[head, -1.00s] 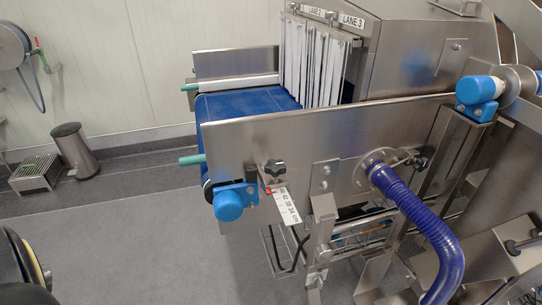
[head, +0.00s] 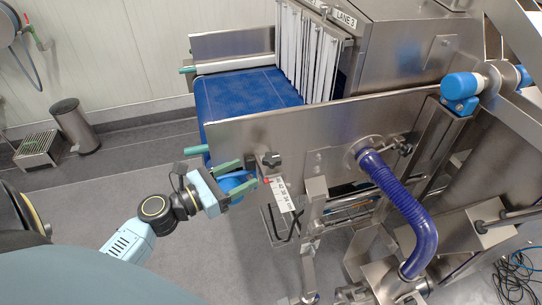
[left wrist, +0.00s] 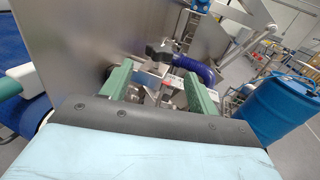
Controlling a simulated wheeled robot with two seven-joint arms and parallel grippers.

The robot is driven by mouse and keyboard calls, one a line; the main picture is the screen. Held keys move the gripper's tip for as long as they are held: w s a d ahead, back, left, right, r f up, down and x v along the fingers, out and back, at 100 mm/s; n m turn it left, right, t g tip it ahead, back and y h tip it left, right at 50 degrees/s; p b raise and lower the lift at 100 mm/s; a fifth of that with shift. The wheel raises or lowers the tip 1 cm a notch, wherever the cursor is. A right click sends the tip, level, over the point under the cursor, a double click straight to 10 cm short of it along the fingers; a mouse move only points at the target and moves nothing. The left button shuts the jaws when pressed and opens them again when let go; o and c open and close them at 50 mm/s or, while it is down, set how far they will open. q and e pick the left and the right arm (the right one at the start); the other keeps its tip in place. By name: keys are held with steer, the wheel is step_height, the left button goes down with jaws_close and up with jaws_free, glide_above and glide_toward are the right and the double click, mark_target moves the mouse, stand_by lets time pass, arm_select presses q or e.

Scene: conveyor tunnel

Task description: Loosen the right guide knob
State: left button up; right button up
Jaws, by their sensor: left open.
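The guide knob (head: 271,160) is a black star-shaped knob on the near steel side plate (head: 300,130) of the conveyor. A white scale strip (head: 284,196) with a red mark hangs just below it. My left gripper (head: 250,176) has green fingers and is open, just left of the knob and slightly lower, apart from it. Nothing is between the fingers. The blue motor cap is largely hidden behind my left gripper. My right gripper is not in view.
The blue belt (head: 250,92) runs into a tunnel behind white strip curtains (head: 305,55). A ribbed blue hose (head: 400,205) hangs right of the knob. Green rod ends (head: 193,149) stick out at left. A blue drum (left wrist: 272,105) stands right in the wrist view.

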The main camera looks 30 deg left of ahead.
mark_target(265, 163)
arm_select(q)
steer(key=p+x, duration=0.1)
steer(key=x, duration=0.8)
steer(key=shift+w+d+p, duration=0.1)
steer(key=shift+w+p, duration=0.15)
steer(key=shift+p, duration=0.15)
steer(key=shift+c, duration=0.3)
steer(key=c, duration=0.9)
steer(key=shift+c, duration=0.2)
